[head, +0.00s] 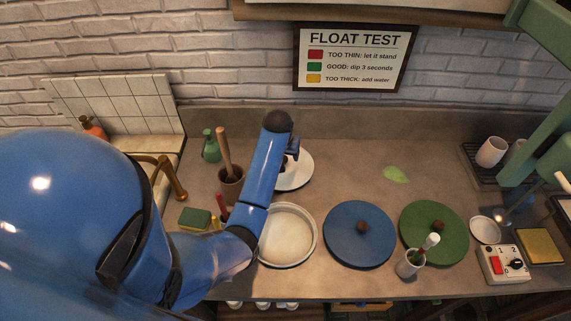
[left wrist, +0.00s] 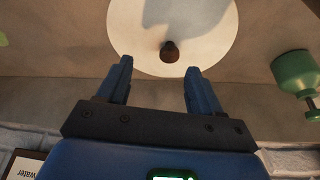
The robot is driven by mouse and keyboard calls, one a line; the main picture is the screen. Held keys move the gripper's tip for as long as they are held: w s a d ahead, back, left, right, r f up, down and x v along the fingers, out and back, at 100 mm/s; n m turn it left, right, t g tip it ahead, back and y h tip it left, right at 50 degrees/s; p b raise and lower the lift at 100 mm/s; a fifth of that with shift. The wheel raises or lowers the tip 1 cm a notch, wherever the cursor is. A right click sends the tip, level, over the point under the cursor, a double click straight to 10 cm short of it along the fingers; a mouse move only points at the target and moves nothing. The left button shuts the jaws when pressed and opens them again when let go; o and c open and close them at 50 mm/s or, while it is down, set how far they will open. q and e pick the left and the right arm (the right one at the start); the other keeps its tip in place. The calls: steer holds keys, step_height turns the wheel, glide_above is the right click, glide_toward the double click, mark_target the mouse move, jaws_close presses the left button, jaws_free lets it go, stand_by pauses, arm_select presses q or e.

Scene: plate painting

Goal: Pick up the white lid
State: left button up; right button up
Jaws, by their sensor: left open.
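The white lid (head: 297,174) is a flat round disc lying on the counter behind the white basin, partly hidden by my left arm in the head view. My left gripper (left wrist: 160,68) is open and empty. Its two blue fingers point toward the lid, with the knob a little beyond the tips and roughly between them. In the head view the gripper (head: 292,156) is over the lid, mostly hidden by its own arm. My right gripper is not in view.
A round white basin (head: 289,238) stands in front of the lid. A blue lid (head: 345,242) and a green lid (head: 450,222) are to its right. A brown pot (head: 231,188) and a green bottle (head: 211,146) stand left of my arm. The counter behind the blue lid is mostly clear.

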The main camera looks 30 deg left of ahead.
arm_select(q)
steer(key=shift+w+a+f+g+p, duration=0.3)
steer(key=shift+w+a+f+g, duration=0.3)
steer(key=shift+w+a+f, duration=0.45)
steer(key=shift+w+f, duration=0.25)
steer(key=shift+f, duration=0.2)
steer(key=x, duration=0.1)
steer(key=p+x, duration=0.1)
steer(key=shift+a+f, duration=0.3)
steer(key=shift+f, duration=0.05)
steer(key=shift+w+a+f, duration=0.1)
steer(key=shift+w+f, duration=0.2)
steer(key=shift+f, duration=0.4)
jaws_close()
